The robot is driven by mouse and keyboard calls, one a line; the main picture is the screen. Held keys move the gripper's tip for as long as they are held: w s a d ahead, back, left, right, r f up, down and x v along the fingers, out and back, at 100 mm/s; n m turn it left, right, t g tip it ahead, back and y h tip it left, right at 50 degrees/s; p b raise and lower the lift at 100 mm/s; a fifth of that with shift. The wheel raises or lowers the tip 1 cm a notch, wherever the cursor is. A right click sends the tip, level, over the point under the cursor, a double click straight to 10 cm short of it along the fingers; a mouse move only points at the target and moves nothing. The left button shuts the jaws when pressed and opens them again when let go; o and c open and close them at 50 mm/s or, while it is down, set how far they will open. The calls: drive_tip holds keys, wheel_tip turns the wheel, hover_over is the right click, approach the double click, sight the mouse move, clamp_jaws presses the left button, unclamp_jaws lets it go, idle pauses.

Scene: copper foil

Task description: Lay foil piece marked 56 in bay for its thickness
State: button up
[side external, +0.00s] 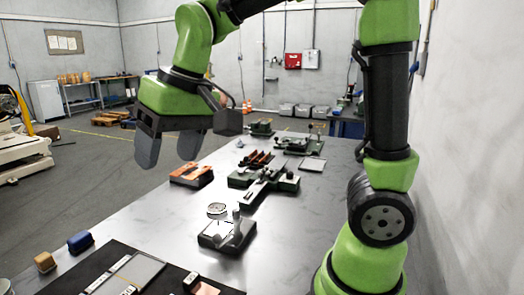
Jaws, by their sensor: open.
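A copper-coloured foil piece (206,289) lies on the dark mat (172,282) at the bottom edge of the view, partly cut off. A small white marked block (190,281) stands beside it; its marking is too small to read. To the left, a flat grey panel with pale edges (143,270) and small white labels lies on the mat; I cannot tell whether these are the thickness bays. No number 56 is readable. My gripper (168,160) is open and empty, high above the table's left side, well apart from the foil.
The table between gauge and mat is clear.

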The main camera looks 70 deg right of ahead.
drive_tip(key=s+d+m+t, duration=0.1)
drive_tip(key=s+d+t, duration=0.1)
drive_tip(key=s, duration=1.1)
drive_tip(key=shift+s+r+m+t+y, duration=0.2)
drive_tip(key=shift+r+m+t+y, duration=0.15)
drive_tip(key=shift+t, duration=0.35)
drive_tip(key=shift+c, duration=1.3)
